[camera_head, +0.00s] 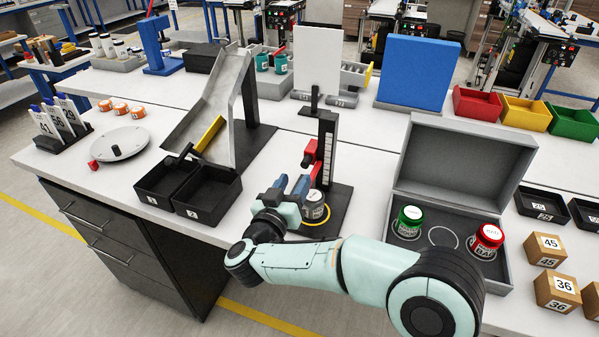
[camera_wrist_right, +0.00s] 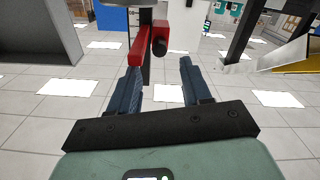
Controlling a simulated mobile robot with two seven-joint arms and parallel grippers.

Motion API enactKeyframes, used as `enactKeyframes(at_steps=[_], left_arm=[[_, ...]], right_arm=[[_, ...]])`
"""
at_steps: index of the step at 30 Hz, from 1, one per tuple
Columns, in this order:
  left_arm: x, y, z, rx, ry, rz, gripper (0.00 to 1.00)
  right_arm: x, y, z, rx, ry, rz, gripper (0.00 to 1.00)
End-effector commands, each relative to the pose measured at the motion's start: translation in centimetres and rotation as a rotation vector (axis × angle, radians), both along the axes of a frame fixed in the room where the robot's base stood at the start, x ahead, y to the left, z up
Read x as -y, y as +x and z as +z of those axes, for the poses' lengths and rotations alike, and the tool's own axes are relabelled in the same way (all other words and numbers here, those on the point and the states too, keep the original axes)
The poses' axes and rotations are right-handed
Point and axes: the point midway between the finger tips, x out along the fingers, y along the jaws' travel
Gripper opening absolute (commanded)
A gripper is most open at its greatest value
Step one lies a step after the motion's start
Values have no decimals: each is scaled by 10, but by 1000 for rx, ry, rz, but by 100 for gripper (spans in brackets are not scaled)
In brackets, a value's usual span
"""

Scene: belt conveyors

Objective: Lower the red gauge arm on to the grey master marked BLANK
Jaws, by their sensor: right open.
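The gauge stand is a black column (camera_head: 327,140) with a white scale, on a dark base. Its red gauge arm (camera_head: 311,152) juts out from the column, above the grey master (camera_head: 315,208). The master is a small jar standing upright inside a yellow ring on the base; its label is too small to read. My right gripper (camera_head: 287,184) is open and empty, just left of the stand and lower than the red arm. In the right wrist view the red arm (camera_wrist_right: 139,46) lies beyond the open fingertips (camera_wrist_right: 159,68), with a dark knob beside it. My left gripper is out of view.
Right of the stand, an open grey case (camera_head: 402,160) holds a green master (camera_head: 409,222) and a red master (camera_head: 486,240), with an empty ring between them. Black bins (camera_head: 208,196) and a sloped metal chute (camera_head: 212,100) stand to the left.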

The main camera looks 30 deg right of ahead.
Motion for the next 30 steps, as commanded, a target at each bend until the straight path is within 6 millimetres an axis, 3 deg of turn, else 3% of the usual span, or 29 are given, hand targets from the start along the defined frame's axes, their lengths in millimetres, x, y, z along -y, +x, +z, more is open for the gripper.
enactKeyframes(at_steps=[6, 12, 25, 30], left_arm=[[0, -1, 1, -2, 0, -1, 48], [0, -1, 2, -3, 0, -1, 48], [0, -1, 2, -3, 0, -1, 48], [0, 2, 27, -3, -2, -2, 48]], right_arm=[[-38, -31, 0, 0, 0, 4, 48], [-57, -48, 0, 1, 1, 1, 48], [-62, -53, 0, 0, 1, 0, 48], [-68, -60, 13, -38, 48, -11, 48]])
